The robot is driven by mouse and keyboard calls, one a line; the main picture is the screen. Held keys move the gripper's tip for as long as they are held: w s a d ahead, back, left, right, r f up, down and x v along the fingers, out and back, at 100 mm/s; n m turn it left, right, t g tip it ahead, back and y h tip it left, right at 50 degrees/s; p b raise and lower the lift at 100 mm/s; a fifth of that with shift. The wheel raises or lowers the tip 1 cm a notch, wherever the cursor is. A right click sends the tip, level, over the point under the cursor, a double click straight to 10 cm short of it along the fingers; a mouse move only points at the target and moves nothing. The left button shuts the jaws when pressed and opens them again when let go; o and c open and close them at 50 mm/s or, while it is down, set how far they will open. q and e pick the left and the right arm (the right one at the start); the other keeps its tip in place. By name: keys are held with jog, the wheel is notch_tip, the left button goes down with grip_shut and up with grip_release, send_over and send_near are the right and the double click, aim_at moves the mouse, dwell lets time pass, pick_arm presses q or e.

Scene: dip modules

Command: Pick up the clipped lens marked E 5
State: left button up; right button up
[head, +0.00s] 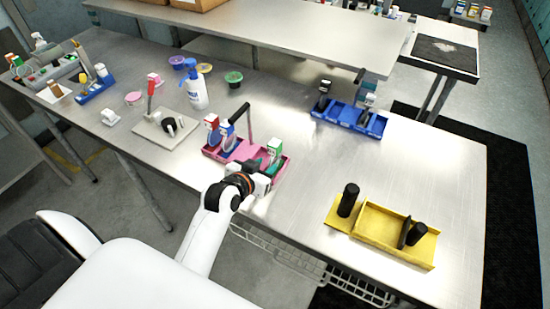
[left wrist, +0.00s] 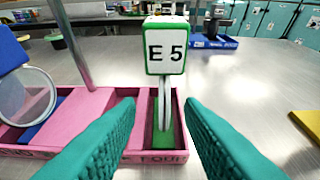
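The clipped lens marked E 5 (left wrist: 166,45) has a white label with a green border. It stands upright, edge-on, in a compartment of the pink tray (left wrist: 95,107). In the head view its green-and-white label (head: 274,146) shows at the right end of the pink tray (head: 241,151). My left gripper (left wrist: 160,104) has teal fingers spread wide, one on each side of the lens's lower part, not touching it. In the head view this gripper (head: 262,171) is at the tray's near right side. My right gripper is not in view.
Another lens with a blue clip (left wrist: 15,55) stands in the tray's left part, by a metal post (left wrist: 77,45). A blue tray (head: 349,118) stands behind to the right, and a yellow tray (head: 378,248) at the front right. The table between them is clear.

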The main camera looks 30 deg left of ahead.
aim_at(275, 160)
pick_arm(q)
jog(key=shift+w+f, duration=0.3)
jog(key=shift+w, duration=0.3)
jog(key=shift+w+d+p, duration=0.1)
jog(key=shift+w+p, duration=0.2)
jog(key=shift+w, duration=0.05)
jog(key=p+x, duration=0.1)
jog(key=x, duration=0.2)
jog(key=shift+w+d+f, duration=0.1)
jog(key=shift+w, duration=0.1)
jog(key=shift+w+f, duration=0.3)
jog(key=shift+w, duration=0.1)
jog(key=shift+s, duration=0.1)
jog(key=shift+c, duration=1)
grip_shut()
